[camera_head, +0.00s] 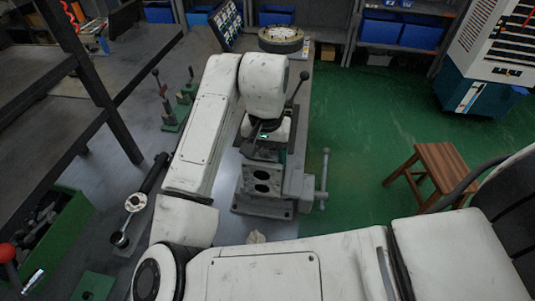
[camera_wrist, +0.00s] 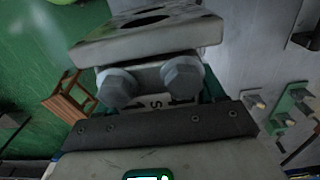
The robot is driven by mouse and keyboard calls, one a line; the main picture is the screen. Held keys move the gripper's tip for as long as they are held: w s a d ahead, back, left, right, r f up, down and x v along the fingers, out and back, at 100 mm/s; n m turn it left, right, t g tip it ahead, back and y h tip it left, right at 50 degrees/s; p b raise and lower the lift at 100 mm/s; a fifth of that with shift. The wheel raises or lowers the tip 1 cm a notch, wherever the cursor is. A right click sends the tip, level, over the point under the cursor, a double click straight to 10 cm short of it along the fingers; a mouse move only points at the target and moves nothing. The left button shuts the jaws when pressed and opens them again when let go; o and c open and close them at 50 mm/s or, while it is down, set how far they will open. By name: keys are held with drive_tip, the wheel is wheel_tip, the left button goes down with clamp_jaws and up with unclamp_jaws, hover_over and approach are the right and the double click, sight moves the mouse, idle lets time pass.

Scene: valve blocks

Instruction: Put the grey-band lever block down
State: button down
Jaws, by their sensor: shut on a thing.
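My gripper (camera_head: 264,148) hangs over the grey vise (camera_head: 262,188) on the bench and is shut on a lever block. Most of the block is hidden behind my wrist and gripper. A dark lever with a round knob (camera_head: 298,88) sticks up beside my wrist and appears to belong to it. A green part (camera_wrist: 213,88) shows beyond the dark bar in the wrist view. I cannot make out a grey band. The vise's holed plate (camera_wrist: 150,32) lies close by in the wrist view. I cannot tell whether the block touches the vise.
Several other lever blocks (camera_head: 178,112) stand on the bench to the left; some also show in the wrist view (camera_wrist: 292,122). A round part (camera_head: 281,38) lies at the far end. The vise handle (camera_head: 323,180) sticks out right. A wooden stool (camera_head: 437,162) stands on the green floor.

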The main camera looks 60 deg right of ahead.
drive_tip(key=shift+w+d+f, duration=0.2)
drive_tip(key=shift+f, duration=1.6)
drive_tip(key=shift+f, duration=0.15)
drive_tip(key=shift+c, duration=0.6)
unclamp_jaws()
wheel_tip(320, 180, up, 12)
drive_tip(key=shift+r, duration=0.1)
